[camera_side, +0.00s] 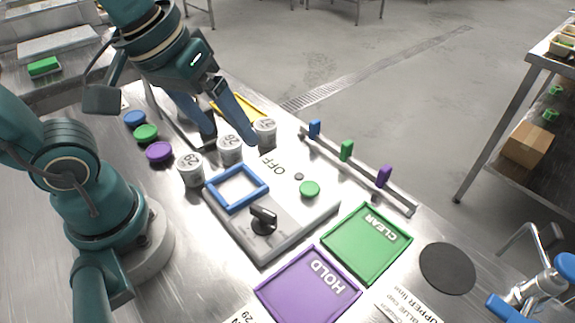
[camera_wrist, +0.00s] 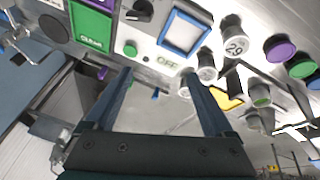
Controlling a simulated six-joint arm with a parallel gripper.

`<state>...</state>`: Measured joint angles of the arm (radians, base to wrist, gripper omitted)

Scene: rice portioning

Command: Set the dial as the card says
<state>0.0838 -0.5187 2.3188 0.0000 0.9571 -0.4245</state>
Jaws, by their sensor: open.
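The black dial knob (camera_side: 263,220) sits on the near part of a light grey panel box (camera_side: 290,240); its handle is turned at a slant. The dial also shows at the top of the wrist view (camera_wrist: 140,11). A white card (camera_side: 408,306) at the lower edge bears "UPPER line" and "BLUE cup" and is partly cut off. My gripper (camera_side: 230,139) is open above the far side of the table, behind the panel, away from the dial. Its fingers (camera_wrist: 159,76) have nothing between them in the wrist view.
The panel carries a blue frame (camera_side: 211,194), a green button (camera_side: 310,188) and "OFF". Labelled white cups (camera_side: 190,170) stand behind it, near my gripper. Green CLEAR (camera_side: 345,258) and purple HOLD (camera_side: 283,300) trays lie in front. A rail (camera_side: 362,174) with coloured tabs runs right; a black disc (camera_side: 447,268) lies beyond.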

